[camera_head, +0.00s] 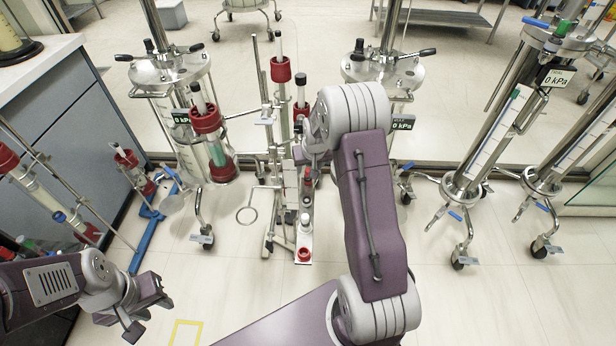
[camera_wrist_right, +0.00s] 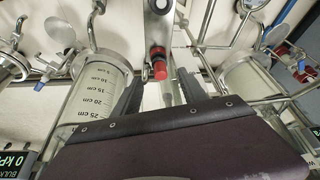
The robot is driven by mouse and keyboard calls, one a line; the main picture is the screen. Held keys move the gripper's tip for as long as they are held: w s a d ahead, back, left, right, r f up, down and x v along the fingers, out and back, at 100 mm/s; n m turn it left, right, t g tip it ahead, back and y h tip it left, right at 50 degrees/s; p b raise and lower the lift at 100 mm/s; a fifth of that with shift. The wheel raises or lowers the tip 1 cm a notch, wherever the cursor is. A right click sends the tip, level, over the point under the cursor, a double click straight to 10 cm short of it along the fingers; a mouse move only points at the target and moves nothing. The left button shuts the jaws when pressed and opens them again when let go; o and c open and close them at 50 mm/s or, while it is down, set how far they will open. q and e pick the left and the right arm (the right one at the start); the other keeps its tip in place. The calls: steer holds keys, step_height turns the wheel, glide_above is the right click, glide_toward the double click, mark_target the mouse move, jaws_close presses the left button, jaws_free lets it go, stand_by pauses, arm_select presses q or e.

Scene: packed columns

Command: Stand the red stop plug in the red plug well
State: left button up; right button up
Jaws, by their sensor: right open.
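A small red piece with a dark part, which looks like the red stop plug (camera_head: 307,183), stands at the narrow pale rack, just below my right gripper (camera_head: 309,160) in the head view. In the right wrist view the red plug (camera_wrist_right: 160,70) shows beyond and between the two dark fingers of my right gripper (camera_wrist_right: 161,92), which is open; no contact shows. The red plug well (camera_head: 304,254) looks like a small red cup at the near end of the pale rack. My left gripper (camera_head: 148,308) is open and empty at the lower left, over the floor.
Glass columns with red collars (camera_head: 206,122) stand left of and behind the rack. A metal ring (camera_head: 247,215) juts out left of it. Wheeled steel vessels (camera_head: 378,68) stand behind and at right. A grey cabinet (camera_head: 60,75) is at left. Floor at front right is clear.

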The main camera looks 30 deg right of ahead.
mark_target(308, 170)
steer(key=x, duration=0.4)
steer(key=shift+a+b, duration=0.1)
steer(key=shift+b, duration=0.2)
arm_select(q)
steer(key=shift+f, duration=0.65)
arm_select(e)
steer(key=shift+r, duration=0.2)
jaws_close()
